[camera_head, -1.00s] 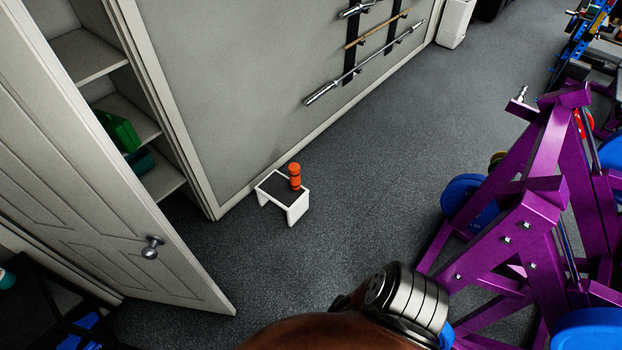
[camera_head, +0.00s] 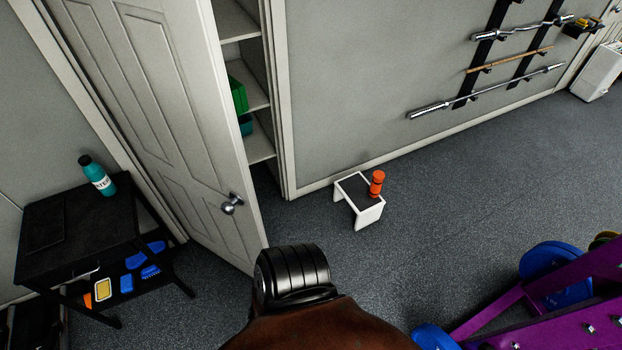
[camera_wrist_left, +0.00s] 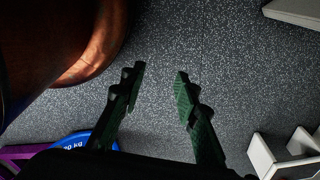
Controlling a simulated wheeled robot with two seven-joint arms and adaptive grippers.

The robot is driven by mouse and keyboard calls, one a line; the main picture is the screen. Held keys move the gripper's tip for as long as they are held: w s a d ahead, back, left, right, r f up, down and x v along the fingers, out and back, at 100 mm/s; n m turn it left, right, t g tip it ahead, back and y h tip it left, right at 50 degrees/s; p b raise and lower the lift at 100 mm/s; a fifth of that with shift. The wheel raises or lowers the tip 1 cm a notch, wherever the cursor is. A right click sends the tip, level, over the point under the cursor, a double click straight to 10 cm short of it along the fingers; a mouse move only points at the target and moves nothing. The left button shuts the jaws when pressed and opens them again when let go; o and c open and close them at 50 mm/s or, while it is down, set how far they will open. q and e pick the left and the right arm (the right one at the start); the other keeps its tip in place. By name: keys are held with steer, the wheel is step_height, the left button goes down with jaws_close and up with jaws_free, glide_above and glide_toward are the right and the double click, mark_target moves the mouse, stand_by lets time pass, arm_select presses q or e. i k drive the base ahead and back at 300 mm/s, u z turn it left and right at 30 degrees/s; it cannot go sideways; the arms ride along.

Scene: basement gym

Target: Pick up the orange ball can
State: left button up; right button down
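The orange ball can (camera_head: 376,183) stands upright on a small white stool with a dark top (camera_head: 369,215), right of centre in the head view. My left gripper (camera_wrist_left: 160,75) shows only in the left wrist view. Its two dark green fingers are apart, with bare floor beyond and nothing between them. White stool-like parts (camera_wrist_left: 262,157) show at the lower right of that view; the can is not seen there. My right gripper is in neither view.
An open closet door (camera_head: 180,120) and a black cart (camera_head: 75,220) with a teal bottle (camera_head: 97,175) stand left. A purple rack (camera_head: 545,305) with blue plates (camera_head: 555,275) stands right. Speckled floor (camera_head: 450,210) is clear around the stool. A brown rounded form fills the bottom centre.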

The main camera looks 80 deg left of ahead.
mark_target(377, 180)
steer(key=u, duration=1.9)
steer(key=i, duration=1)
steer(key=u, duration=0.05)
